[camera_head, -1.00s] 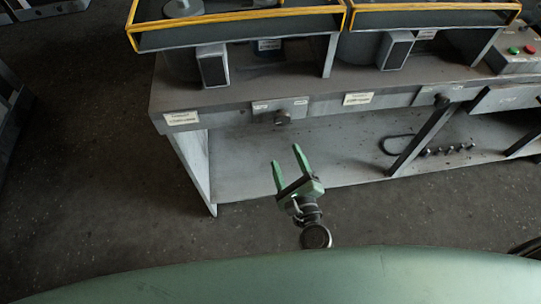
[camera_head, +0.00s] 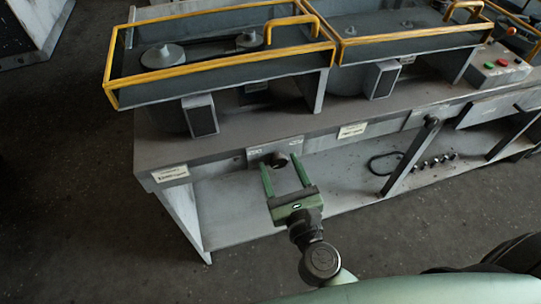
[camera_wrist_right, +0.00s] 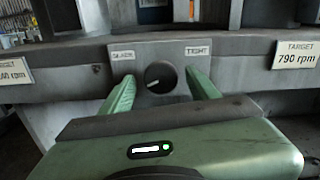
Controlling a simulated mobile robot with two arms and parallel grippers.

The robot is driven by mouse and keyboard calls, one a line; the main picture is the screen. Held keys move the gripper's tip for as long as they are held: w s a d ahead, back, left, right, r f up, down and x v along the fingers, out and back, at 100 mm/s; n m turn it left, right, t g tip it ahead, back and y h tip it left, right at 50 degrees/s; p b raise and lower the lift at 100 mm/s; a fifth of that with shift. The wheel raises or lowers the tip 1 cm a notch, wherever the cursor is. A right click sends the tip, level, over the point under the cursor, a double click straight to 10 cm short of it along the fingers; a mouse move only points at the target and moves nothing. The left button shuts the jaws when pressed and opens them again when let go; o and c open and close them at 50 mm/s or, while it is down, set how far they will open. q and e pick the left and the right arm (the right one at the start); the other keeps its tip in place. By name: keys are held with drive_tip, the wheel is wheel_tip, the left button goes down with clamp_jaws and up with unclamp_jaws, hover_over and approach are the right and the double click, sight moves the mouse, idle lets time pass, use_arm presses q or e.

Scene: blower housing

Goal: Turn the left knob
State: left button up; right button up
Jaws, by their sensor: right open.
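The left knob (camera_head: 279,160) is a round dark knob on a grey plate on the front rail of the bench. In the right wrist view the knob (camera_wrist_right: 160,77) shows face-on, with a pale pointer mark toward its lower left. A "TIGHT" label is at the plate's upper right; the upper-left label is hard to read. My right gripper (camera_head: 281,166) is open with green fingers pointing at the knob. In the wrist view its fingertips (camera_wrist_right: 160,80) appear on either side of the knob, with gaps. I cannot tell whether they reach past its face. My left gripper is not in view.
Yellow-railed guards (camera_head: 225,70) stand on the bench. A control box (camera_head: 498,68) with red and green buttons is at right. The lower shelf (camera_head: 235,205) is mostly bare.

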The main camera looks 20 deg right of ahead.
drive_tip(key=shift+w, duration=0.15)
drive_tip(key=shift+s+d+r, duration=0.1)
drive_tip(key=shift+s, duration=0.25)
drive_tip(key=c, duration=0.9)
clamp_jaws()
drive_tip(key=shift+n+p, duration=0.3)
drive_tip(key=shift+r+n+p, duration=0.15)
drive_tip(key=shift+n+p, duration=0.25)
drive_tip(key=shift+n, duration=0.2)
drive_tip(key=n+p, duration=0.2)
drive_tip(key=n, duration=0.2)
drive_tip(key=shift+p, duration=0.4)
drive_tip(key=n+p, duration=0.2)
drive_tip(key=n, duration=0.2)
drive_tip(key=shift+r, duration=0.1)
drive_tip(key=n+p, duration=0.4)
drive_tip(key=n, duration=0.2)
use_arm(q)
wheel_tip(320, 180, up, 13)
drive_tip(key=p, duration=0.3)
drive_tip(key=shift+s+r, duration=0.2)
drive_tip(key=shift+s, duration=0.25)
use_arm(e)
drive_tip(key=n, duration=0.6)
drive_tip(key=shift+d, duration=0.1)
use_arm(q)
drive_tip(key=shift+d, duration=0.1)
